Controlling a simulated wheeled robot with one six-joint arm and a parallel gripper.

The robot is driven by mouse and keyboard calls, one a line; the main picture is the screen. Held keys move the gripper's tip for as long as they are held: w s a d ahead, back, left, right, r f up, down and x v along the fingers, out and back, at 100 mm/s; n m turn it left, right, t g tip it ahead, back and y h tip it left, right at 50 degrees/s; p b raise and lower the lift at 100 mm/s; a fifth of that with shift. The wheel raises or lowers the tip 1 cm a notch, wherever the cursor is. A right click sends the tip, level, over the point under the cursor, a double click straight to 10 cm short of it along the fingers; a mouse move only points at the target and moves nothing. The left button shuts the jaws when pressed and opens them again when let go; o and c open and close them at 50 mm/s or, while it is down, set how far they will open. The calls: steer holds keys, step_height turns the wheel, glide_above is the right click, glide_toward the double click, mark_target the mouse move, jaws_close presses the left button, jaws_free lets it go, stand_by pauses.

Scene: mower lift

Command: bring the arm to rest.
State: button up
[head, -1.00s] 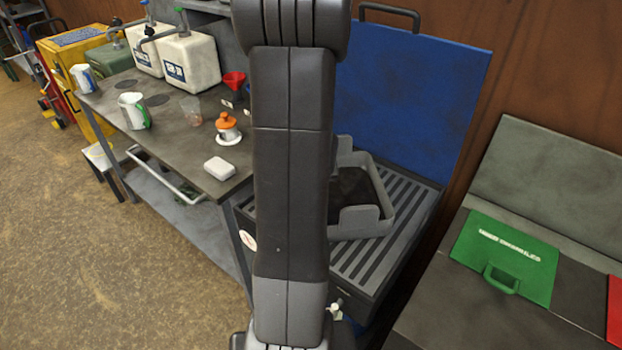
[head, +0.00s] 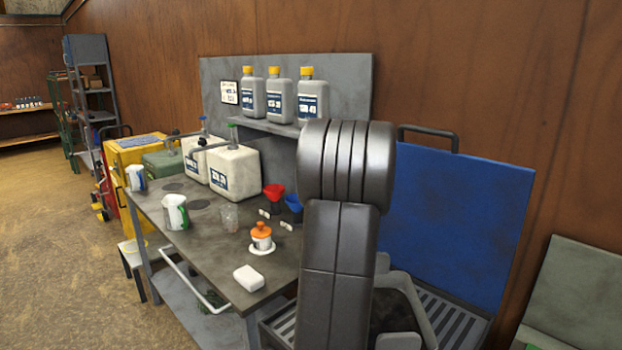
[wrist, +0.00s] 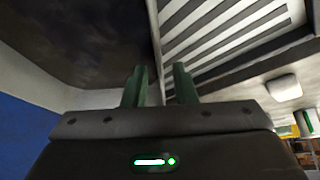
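My arm (head: 338,250) stands in front of the bench and the slatted tray in the head view, its rounded joint at the top. My gripper is not visible in the head view. In the wrist view my gripper (wrist: 160,80) shows two green fingers standing apart, with nothing held between them. Beyond the fingers are pale slats and a dark surface; no contact with them is visible.
The workbench (head: 215,262) at left holds a white block (head: 249,278), an orange-topped container (head: 261,237), a jug (head: 175,212), funnels and canisters. Behind my arm are a grey slatted tray (head: 462,325) and an upright blue panel (head: 455,225). Open floor lies at far left.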

steer(key=b+x, duration=0.3)
steer(key=x, duration=0.3)
steer(key=shift+s, duration=0.15)
steer(key=shift+r, duration=0.25)
steer(key=shift+f, duration=0.1)
